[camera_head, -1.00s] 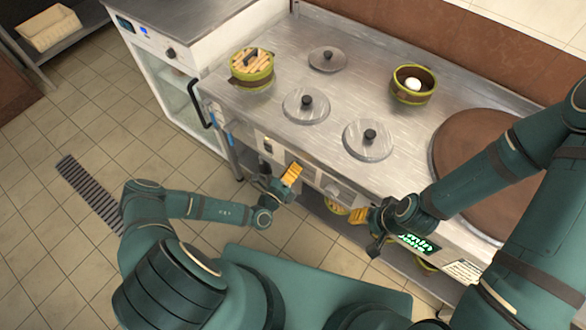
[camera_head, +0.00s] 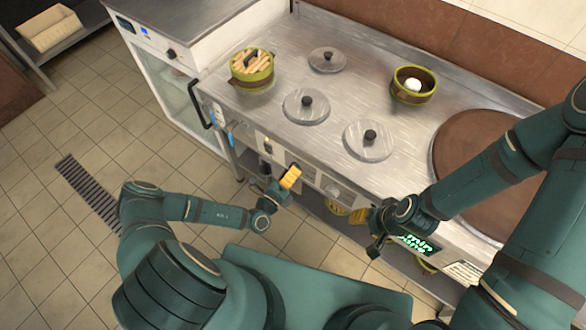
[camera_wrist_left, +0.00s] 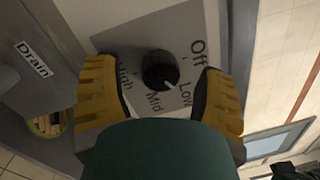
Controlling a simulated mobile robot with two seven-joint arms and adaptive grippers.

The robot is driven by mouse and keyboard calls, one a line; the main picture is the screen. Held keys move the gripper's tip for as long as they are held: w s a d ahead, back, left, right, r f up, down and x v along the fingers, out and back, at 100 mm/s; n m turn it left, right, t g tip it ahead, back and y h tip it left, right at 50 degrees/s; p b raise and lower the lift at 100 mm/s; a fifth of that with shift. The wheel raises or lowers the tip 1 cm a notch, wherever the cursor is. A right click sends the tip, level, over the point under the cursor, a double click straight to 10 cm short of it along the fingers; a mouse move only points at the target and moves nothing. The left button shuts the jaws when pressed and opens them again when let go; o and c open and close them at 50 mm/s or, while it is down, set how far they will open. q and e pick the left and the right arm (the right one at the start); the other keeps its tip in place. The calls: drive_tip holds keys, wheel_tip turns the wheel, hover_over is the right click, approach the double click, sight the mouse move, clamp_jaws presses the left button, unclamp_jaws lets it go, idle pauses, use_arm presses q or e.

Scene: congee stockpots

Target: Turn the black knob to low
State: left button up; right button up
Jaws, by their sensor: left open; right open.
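The black knob (camera_wrist_left: 160,70) sits on a grey panel (camera_wrist_left: 190,20) in the left wrist view, with labels Off, Low, Mid and High around it. Its white pointer is directed to the lower right, between Low and Mid and nearer Low. My left gripper (camera_wrist_left: 160,88) is open, with one yellow finger on each side of the knob and gaps between. In the head view my left gripper (camera_head: 290,178) is at the stove's front panel and the knob cannot be made out there. My right gripper (camera_head: 364,217) is open near the front panel, further right.
The steel stove top (camera_head: 300,72) carries lidded wells, a green steamer pot (camera_head: 252,70) and a green pot with a white item (camera_head: 413,86). A Drain label (camera_wrist_left: 33,60) is left of the panel. Open tiled floor lies at left.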

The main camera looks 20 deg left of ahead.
use_arm(q)
drive_tip(key=r+v, duration=0.1)
drive_tip(key=v, duration=0.9)
drive_tip(key=shift+s+f, duration=0.45)
drive_tip(key=shift+f, duration=0.05)
drive_tip(key=shift+a, duration=0.15)
drive_tip(key=s+d+r+m+g+h, duration=0.3)
drive_tip(key=d+m+g+h, duration=0.25)
drive_tip(key=m, duration=0.25)
drive_tip(key=s+d+r+m+g+h, duration=0.2)
drive_tip(key=s+d+m+g+h, duration=0.1)
drive_tip(key=d+m+g+h, duration=0.3)
drive_tip(key=s+m+g+y, duration=0.6)
drive_tip(key=m+g, duration=0.4)
drive_tip(key=m, duration=0.4)
drive_tip(key=w+a+r+m+t+y, duration=0.3)
drive_tip(key=w+r+m+t+y, duration=0.2)
drive_tip(key=m, duration=1)
wheel_tip(320, 180, up, 2)
drive_tip(key=shift+w+a+m+y, duration=0.2)
drive_tip(key=shift+w+m+y, duration=0.2)
drive_tip(key=shift+w+y, duration=0.75)
